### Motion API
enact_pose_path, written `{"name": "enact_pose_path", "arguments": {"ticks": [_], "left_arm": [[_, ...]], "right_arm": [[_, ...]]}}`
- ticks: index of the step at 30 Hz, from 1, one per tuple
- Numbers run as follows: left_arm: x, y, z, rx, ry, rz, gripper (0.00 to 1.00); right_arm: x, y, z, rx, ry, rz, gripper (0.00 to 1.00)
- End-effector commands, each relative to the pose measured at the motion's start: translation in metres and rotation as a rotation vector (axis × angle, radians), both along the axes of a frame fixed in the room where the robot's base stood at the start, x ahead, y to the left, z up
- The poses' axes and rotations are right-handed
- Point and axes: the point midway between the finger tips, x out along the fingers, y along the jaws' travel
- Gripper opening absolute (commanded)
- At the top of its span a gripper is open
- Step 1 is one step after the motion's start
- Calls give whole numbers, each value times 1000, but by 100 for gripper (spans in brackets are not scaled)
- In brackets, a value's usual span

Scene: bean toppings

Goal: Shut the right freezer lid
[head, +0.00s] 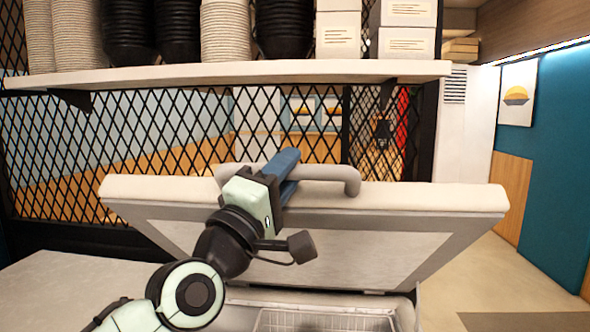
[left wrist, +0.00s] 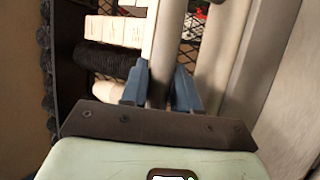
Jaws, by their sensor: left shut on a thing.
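The freezer lid (head: 390,255) stands raised and tilted at the back of the freezer, its pale top edge towards the mesh. A grey bar handle (head: 335,173) runs along that edge. My left gripper (head: 283,168) reaches up in front of the lid and is shut on the handle. In the left wrist view the blue fingers (left wrist: 160,92) stand on both sides of the grey handle bar (left wrist: 168,45). The freezer opening (head: 250,298) below the lid is partly in view, with a wire basket (head: 325,320) inside. My right gripper is not in view.
A white shelf (head: 230,76) with stacked bowls (head: 130,30) and white boxes (head: 405,28) hangs above and behind the lid. Black wire mesh (head: 110,135) stands behind. A pale worktop (head: 60,285) lies at the left, and open floor is at the right.

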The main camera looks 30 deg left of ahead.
Motion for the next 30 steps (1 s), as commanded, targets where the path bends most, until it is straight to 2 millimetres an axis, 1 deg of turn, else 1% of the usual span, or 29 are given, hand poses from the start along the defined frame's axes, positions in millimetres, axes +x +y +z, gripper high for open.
{"name": "enact_pose_path", "arguments": {"ticks": [1, 6, 16, 17, 18, 26, 30], "left_arm": [[-5, -4, -12, 2, 6, 0, 0], [-18, -10, -22, 2, 8, 2, 0], [-19, -11, -22, 2, 7, 2, 0], [-19, -11, -22, 2, 7, 2, 40], [-19, -11, -22, 2, 7, 3, 51], [-20, -10, -21, 2, 4, 3, 51], [-27, -11, -24, 3, 3, 3, 51]], "right_arm": [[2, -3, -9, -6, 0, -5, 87], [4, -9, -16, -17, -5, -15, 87], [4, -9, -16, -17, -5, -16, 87], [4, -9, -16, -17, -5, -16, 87], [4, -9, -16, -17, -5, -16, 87], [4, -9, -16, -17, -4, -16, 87], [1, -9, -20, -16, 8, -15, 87]]}}
